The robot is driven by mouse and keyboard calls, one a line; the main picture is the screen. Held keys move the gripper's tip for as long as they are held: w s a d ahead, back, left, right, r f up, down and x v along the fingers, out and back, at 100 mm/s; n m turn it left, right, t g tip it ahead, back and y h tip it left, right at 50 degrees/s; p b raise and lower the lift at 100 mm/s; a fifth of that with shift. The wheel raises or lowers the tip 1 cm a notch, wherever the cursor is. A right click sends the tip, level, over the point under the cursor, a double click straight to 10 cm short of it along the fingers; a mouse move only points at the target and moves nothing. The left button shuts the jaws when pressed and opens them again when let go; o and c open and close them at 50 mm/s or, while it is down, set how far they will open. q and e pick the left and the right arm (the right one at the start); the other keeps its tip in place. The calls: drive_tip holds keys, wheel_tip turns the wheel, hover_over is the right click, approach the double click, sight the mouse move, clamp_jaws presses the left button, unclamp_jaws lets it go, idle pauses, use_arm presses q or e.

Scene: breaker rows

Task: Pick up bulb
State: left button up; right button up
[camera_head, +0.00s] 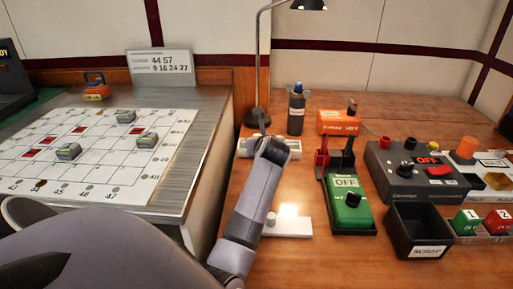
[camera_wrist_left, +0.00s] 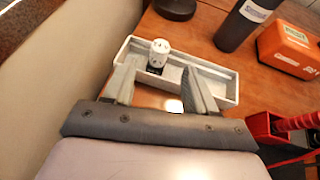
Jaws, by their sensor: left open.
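A small upright cylinder (camera_wrist_left: 159,50), white on top and dark below, stands in a shallow white tray (camera_wrist_left: 222,82) in the left wrist view; it may be the bulb, but its detail is too small to be sure. My left gripper (camera_wrist_left: 158,68) is open, its two fingers apart over the near side of the tray, and the cylinder shows beyond the gap between the fingertips. In the head view the tray (camera_head: 293,147) is partly hidden behind my left arm. A glowing light (camera_head: 288,211) sits on a white block (camera_head: 290,228) nearer me. My right gripper is not in view.
A dark bottle (camera_head: 296,112) and an orange box (camera_head: 337,121) stand behind the tray. A lamp stand (camera_head: 257,70) rises close behind it. A green OFF device (camera_head: 349,207), a black scrap bin (camera_head: 419,231) and a grey control box (camera_head: 415,172) stand to the right.

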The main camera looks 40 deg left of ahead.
use_arm(q)
drive_tip(key=shift+b+x, duration=0.9)
drive_tip(key=shift+x, duration=2.1)
drive_tip(key=shift+s+f, duration=0.1)
clamp_jaws()
